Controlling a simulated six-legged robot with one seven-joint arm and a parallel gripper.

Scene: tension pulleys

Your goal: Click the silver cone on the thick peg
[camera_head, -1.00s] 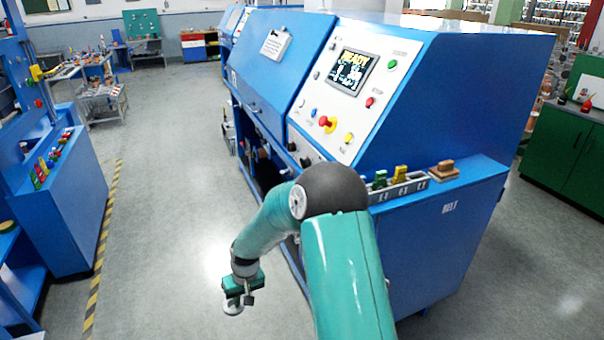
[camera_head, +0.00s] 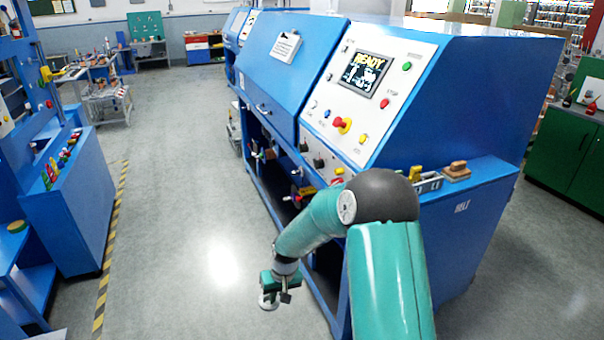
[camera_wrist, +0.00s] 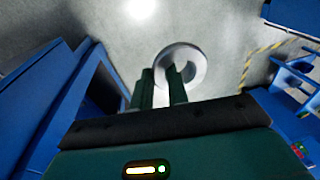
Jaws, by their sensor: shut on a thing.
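My gripper (camera_head: 284,294) hangs low over the grey floor, in front of the blue machine. It is shut on a silver ring-shaped piece, the silver cone (camera_head: 268,301). In the wrist view, the cone (camera_wrist: 196,68) sits at the tips of the two dark green fingers (camera_wrist: 163,88), with its round opening showing. Small fittings (camera_head: 300,193) show in the machine's open lower front, well apart from my gripper. They are too small to tell which, if any, is the thick peg.
The blue machine (camera_head: 470,90) with its lit screen (camera_head: 366,74) stands close on the right. A blue workbench (camera_head: 75,205) stands at the left behind a yellow-black floor stripe (camera_head: 112,225). The floor between (camera_head: 190,180) is clear. Green cabinets (camera_head: 567,150) stand at the far right.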

